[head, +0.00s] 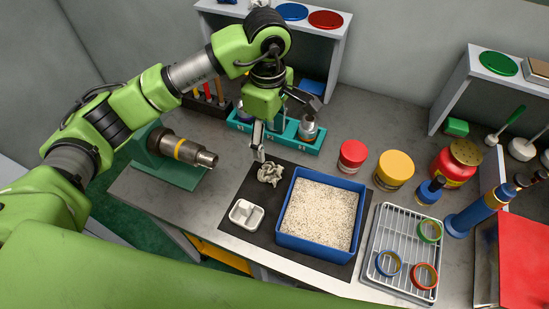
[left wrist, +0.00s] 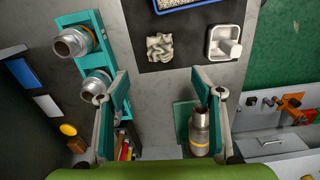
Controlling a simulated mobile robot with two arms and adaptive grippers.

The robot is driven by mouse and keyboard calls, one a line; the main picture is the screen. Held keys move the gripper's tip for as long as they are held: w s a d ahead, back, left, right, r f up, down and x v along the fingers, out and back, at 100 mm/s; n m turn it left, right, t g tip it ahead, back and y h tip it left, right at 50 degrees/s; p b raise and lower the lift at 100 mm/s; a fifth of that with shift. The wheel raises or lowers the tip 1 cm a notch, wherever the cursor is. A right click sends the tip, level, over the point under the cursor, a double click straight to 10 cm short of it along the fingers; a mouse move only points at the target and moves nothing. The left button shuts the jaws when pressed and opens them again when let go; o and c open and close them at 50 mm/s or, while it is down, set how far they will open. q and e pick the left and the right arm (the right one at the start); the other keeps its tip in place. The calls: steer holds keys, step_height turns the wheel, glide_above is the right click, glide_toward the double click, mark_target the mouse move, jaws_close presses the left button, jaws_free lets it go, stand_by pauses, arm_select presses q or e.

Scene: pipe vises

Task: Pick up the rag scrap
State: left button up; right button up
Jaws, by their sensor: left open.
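The rag scrap (head: 270,173) is a crumpled, pale grey-beige piece on the dark mat (head: 236,192), left of the blue tray of granules. It also shows in the left wrist view (left wrist: 160,47), upper middle, lying beyond the fingertips. My left gripper (head: 284,123) is open and empty, above and behind the rag near the teal holder. In the left wrist view its two fingers (left wrist: 160,74) are spread wide, with the rag ahead between their lines and apart from them. My right gripper is in neither view.
The blue tray (head: 318,253) stands right of the rag; a small white dish (head: 246,214) sits in front. The teal holder (head: 285,141) with metal fittings is behind. A pipe vise (head: 165,171) stands left. A red-lidded jar (head: 352,155) and wire rack (head: 391,222) are right.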

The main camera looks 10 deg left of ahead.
arm_select(q)
steer(key=p, duration=0.2)
glide_above(270, 170)
step_height(270, 170, down, 8)
steer(key=shift+s+r, duration=0.15)
steer(key=shift+r, duration=0.05)
steer(key=shift+f, duration=0.3)
steer(key=shift+f+p, duration=0.2)
steer(key=shift+p, duration=0.15)
step_height(270, 170, down, 4)
steer(key=shift+f+p, duration=0.15)
steer(key=shift+p, duration=1.1)
steer(key=shift+w+f, duration=0.2)
steer(key=shift+f, duration=0.15)
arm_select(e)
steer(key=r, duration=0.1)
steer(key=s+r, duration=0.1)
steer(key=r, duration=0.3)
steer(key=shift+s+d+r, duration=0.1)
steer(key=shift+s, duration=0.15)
arm_select(q)
steer(key=c, duration=0.8)
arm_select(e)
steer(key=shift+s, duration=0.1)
